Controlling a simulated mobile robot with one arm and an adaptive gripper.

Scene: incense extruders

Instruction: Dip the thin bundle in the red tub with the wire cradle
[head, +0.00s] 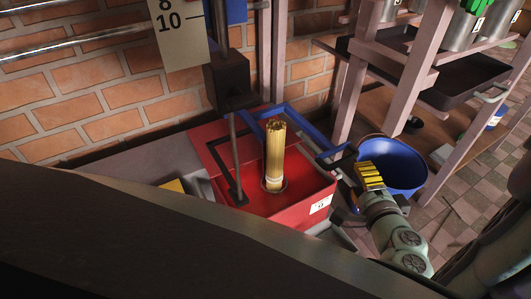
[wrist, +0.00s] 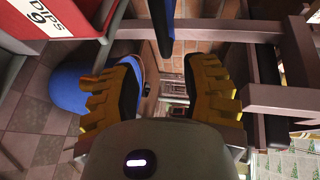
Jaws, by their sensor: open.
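The red tub (head: 315,183) stands against the brick wall, with a white label on its front corner. A golden bundle of thin sticks (head: 275,155) stands upright over it, in a ring-like holder at its foot; I cannot tell how deep it sits. A blue bar (head: 305,142) runs from behind the bundle to the right, ending in a dark grip. My gripper (head: 362,166) is just below and right of that end. In the wrist view my gripper (wrist: 163,65) has its yellow fingers apart, with a blue bar (wrist: 165,25) ahead between them, not clasped. The red tub's labelled side (wrist: 15,30) shows at upper left.
A blue round basin (head: 400,160) is right beside and behind my gripper. A dark upright post (head: 222,90) with a block stands left of the bundle. A wooden rack (head: 425,65) with a black tray (head: 455,80) is at right. Tiled floor is open at far right.

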